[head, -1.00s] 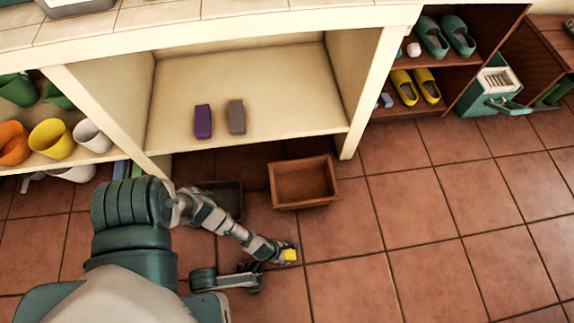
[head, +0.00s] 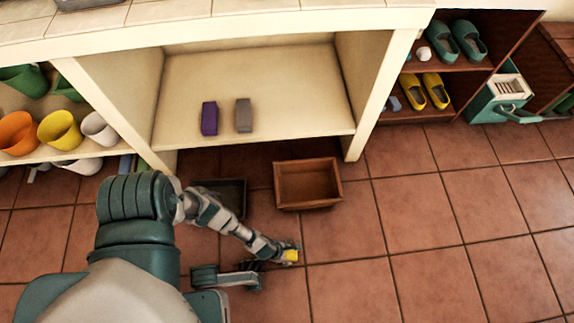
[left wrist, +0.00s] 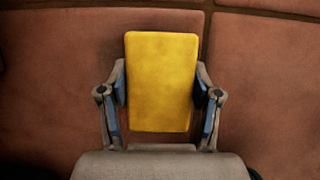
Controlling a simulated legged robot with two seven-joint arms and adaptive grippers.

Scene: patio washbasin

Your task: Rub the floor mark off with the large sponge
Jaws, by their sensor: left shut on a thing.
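A yellow sponge (left wrist: 160,82) is held between the two fingers of my left gripper (left wrist: 160,100), which is shut on it. In the head view the sponge (head: 291,256) shows at the end of my left gripper (head: 282,252), low over the tiled floor (head: 345,280). I cannot tell whether the sponge touches the floor. In the left wrist view the floor around the sponge is brown-red tile with dark grout lines. No floor mark shows clearly; it may lie under the sponge or gripper.
A brown wooden box (head: 308,185) and a dark tray (head: 228,193) stand on the floor before the shelf. A purple block (head: 209,118) and a grey block (head: 243,115) lie on the shelf. The floor on the right is clear.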

